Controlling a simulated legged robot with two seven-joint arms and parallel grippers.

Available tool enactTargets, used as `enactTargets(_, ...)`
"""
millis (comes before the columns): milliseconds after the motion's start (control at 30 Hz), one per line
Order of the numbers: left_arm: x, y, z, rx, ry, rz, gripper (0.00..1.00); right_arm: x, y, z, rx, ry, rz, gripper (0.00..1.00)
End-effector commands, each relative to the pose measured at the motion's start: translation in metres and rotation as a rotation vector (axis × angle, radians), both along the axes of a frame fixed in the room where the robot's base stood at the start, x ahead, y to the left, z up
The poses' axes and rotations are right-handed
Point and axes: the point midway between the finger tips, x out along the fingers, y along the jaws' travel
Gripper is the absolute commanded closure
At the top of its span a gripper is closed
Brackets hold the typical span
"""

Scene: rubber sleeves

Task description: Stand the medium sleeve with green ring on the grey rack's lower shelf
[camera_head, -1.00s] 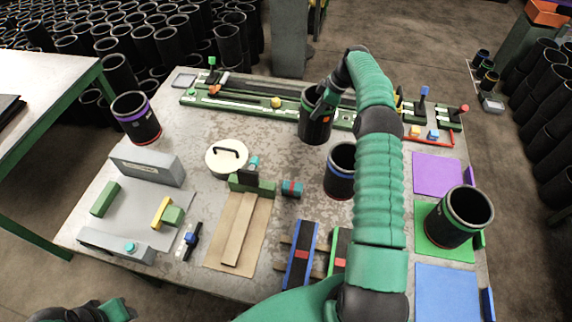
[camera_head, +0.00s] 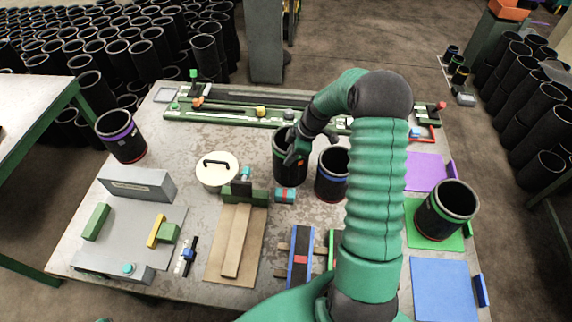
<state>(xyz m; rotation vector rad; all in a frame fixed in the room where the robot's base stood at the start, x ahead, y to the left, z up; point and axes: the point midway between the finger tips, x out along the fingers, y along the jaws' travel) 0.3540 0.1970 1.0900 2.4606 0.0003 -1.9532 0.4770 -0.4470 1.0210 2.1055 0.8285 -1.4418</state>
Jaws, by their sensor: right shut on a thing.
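My right gripper (camera_head: 296,150) is shut on a black sleeve (camera_head: 289,170) left of the blue-ringed sleeve. My left gripper is not in view.
A blue-ringed sleeve (camera_head: 331,175) stands close to the held one. A purple-ringed sleeve (camera_head: 122,137) stands at the far left. A white lidded pot (camera_head: 217,172), green block fixture (camera_head: 246,195) and long green rail (camera_head: 235,118) also occupy the table (camera_head: 185,147).

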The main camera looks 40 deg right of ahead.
Motion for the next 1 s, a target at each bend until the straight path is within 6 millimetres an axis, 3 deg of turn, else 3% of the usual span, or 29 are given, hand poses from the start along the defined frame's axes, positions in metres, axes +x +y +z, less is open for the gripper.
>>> enactTargets(300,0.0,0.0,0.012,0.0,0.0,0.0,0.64,0.001,-0.001,-0.042,0.0,-0.003,0.0,1.0)
enactTargets(500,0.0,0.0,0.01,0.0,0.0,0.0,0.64,0.001,-0.001,-0.044,-0.004,-0.004,0.0,1.0)
enactTargets(533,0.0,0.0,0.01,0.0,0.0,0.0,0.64,0.001,0.0,-0.045,-0.002,-0.002,0.0,0.85)
enactTargets(667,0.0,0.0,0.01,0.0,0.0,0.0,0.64,0.001,0.0,-0.045,-0.001,-0.001,0.001,0.68)
enactTargets(1000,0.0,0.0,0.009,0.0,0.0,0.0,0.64,0.0,-0.002,-0.042,-0.001,-0.002,0.0,0.68)
